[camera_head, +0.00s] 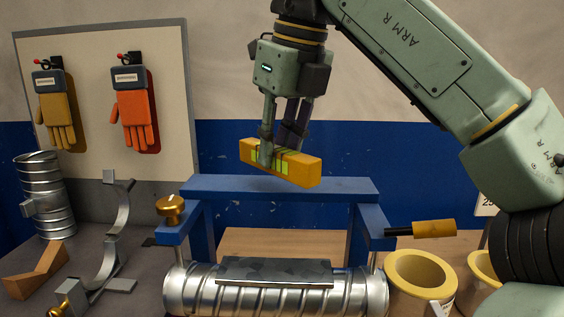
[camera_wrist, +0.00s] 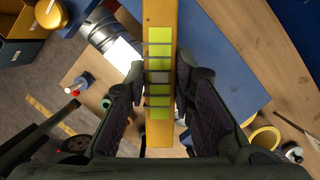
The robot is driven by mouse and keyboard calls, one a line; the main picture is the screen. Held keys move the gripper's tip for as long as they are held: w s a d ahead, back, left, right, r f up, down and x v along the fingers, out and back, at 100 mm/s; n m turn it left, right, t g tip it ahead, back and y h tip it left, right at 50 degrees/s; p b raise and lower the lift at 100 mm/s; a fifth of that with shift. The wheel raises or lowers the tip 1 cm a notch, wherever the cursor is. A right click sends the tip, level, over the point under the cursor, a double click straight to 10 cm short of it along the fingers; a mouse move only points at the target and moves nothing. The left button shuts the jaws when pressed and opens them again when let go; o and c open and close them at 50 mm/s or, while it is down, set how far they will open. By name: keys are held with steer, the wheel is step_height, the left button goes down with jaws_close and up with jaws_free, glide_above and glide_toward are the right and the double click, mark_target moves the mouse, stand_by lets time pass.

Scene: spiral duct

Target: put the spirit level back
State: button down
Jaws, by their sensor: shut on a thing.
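The spirit level (camera_head: 303,172) is an orange-yellow bar with bright green windows. My gripper (camera_head: 277,158) is shut on it near its middle and holds it in the air above the blue frame. In the wrist view the level (camera_wrist: 160,30) runs up the picture between the two fingers of my gripper (camera_wrist: 161,90). Below it in the head view lies a ribbed silver spiral duct (camera_head: 200,292) in the blue frame (camera_head: 280,188), with a dark grey plate (camera_head: 275,270) on top of the duct. The level is apart from the frame and the duct.
A brass knob (camera_head: 170,207) and an orange-handled tool (camera_head: 433,229) are at the frame's sides. Yellow rings (camera_head: 422,272) stand at right. Metal brackets (camera_head: 112,240), a wooden angle (camera_head: 35,272) and a short duct (camera_head: 45,195) are at left. Gloves (camera_head: 135,110) hang on a board behind.

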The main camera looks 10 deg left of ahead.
steer(key=w, duration=0.3)
steer(key=w+a, duration=0.1)
steer(key=w, duration=0.1)
steer(key=shift+w+f, duration=0.2)
steer(key=shift+f, duration=0.1)
steer(key=shift+f+p, duration=0.3)
steer(key=shift+f, duration=1.4)
steer(key=shift+f, duration=0.15)
steer(key=c, duration=1.4)
jaws_free()
steer(key=shift+o, duration=0.2)
